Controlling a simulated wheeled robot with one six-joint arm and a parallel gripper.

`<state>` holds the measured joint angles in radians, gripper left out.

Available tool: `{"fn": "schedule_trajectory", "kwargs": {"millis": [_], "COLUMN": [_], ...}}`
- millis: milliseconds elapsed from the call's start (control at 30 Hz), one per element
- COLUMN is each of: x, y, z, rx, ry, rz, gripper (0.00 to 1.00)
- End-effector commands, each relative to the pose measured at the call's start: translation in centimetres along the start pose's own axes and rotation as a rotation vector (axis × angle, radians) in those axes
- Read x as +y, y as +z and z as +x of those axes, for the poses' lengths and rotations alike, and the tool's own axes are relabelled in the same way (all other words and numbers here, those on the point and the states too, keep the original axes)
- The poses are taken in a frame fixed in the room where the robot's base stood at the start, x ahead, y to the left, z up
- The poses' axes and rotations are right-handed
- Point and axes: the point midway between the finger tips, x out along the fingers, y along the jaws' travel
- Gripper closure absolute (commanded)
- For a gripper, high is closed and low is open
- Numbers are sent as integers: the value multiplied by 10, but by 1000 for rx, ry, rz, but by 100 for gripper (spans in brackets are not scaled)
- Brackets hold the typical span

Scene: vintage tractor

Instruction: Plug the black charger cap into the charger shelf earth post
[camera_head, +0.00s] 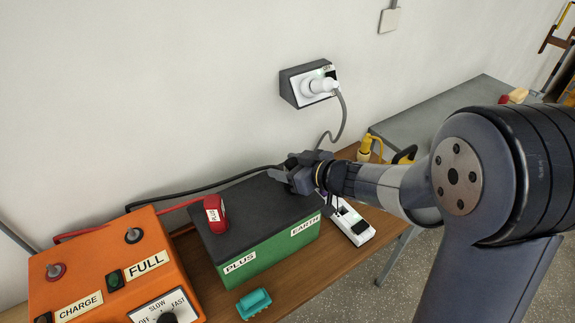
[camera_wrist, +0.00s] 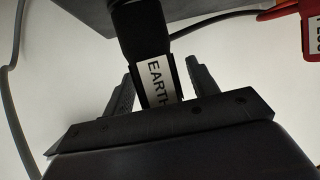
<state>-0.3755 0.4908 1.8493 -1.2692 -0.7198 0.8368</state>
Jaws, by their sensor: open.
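The black charger cap (camera_wrist: 138,30), with a white EARTH label, is between my gripper's two fingers (camera_wrist: 160,68) in the wrist view. The fingers are apart, with a gap visible on each side of the label. In the head view my gripper (camera_head: 287,175) is over the back right end of the dark top of a green battery box (camera_head: 270,241), above its EARTH label. The cap is hidden there by my gripper. I cannot make out the earth post, nor tell whether the cap is seated on it.
A red PLUS cap (camera_head: 215,214) stands at the box's left end. An orange charger (camera_head: 105,265) is at left, with red and black cables. A teal object (camera_head: 253,303) lies in front. A white device (camera_head: 350,222) is right of the box. A wall socket (camera_head: 309,84) is behind.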

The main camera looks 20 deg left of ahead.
Motion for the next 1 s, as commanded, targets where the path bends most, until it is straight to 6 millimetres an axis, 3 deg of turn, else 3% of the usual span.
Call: {"fn": "schedule_trajectory", "kwargs": {"millis": [167, 500, 700, 1000], "x": [1, 2, 1, 0], "y": [0, -1, 0, 0], "z": [-9, -72, -99, -108], "rx": [1, 1, 1, 0], "ry": [1, 6, 2, 0], "rz": [-1, 0, 0, 0], "gripper": [44, 44, 44, 44]}}
